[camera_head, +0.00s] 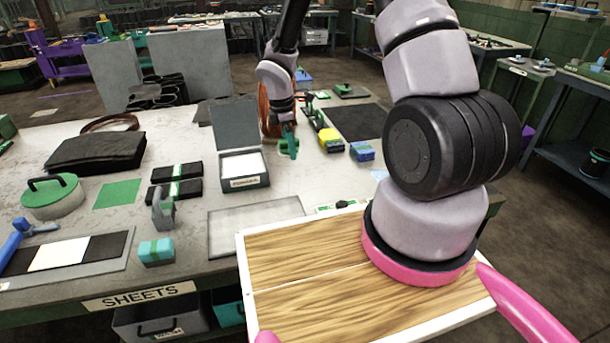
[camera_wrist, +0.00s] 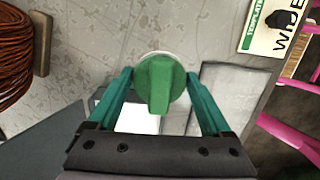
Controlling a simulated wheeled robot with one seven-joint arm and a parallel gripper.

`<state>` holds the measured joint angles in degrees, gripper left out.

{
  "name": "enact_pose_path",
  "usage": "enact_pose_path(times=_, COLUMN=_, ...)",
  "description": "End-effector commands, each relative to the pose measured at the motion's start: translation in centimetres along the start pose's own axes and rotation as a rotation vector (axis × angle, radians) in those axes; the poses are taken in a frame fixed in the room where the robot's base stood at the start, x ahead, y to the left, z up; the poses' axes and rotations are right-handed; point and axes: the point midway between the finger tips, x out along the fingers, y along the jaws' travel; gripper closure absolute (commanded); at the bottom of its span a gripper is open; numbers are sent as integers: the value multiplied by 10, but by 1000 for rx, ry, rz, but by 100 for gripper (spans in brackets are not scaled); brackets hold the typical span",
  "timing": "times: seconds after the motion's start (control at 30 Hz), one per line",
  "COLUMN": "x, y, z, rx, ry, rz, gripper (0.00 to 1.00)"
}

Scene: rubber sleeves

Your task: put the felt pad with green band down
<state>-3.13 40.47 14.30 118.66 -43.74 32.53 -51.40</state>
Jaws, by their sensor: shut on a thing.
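My gripper (camera_head: 288,146) is behind and to the right of the open powder box (camera_head: 244,183) in the head view. In the wrist view my gripper (camera_wrist: 160,78) has its two green fingers on either side of a round green piece with a raised grip and a pale rim below. I take this piece to be the felt pad with green band (camera_wrist: 160,84); the gripper is shut on it. In the head view the pad is mostly hidden by the fingers. I cannot tell whether its underside touches the table.
A yellow block (camera_head: 331,140) and a blue block (camera_head: 362,151) stand to the right of the gripper. A dark mat (camera_head: 357,121) lies behind them. A wooden-topped tray (camera_head: 310,245) is in front. A copper coil (camera_wrist: 14,55) shows at the left in the wrist view.

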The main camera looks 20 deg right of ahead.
Motion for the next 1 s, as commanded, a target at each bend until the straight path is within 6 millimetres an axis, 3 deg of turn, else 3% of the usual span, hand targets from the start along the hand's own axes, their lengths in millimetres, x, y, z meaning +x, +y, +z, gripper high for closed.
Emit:
enact_pose_path(times=0.3, x=50, y=-2, z=-3, rx=-9, ry=-1, rz=-3, gripper=87)
enact_pose_path(times=0.57, x=72, y=-1, z=-5, rx=-8, ry=-1, rz=-2, gripper=87)
enact_pose_path(times=0.73, x=96, y=-2, z=-8, rx=-8, ry=-1, rz=-2, gripper=87)
enact_pose_path(times=1.0, x=100, y=-1, z=-9, rx=-6, ry=0, rz=0, gripper=87)
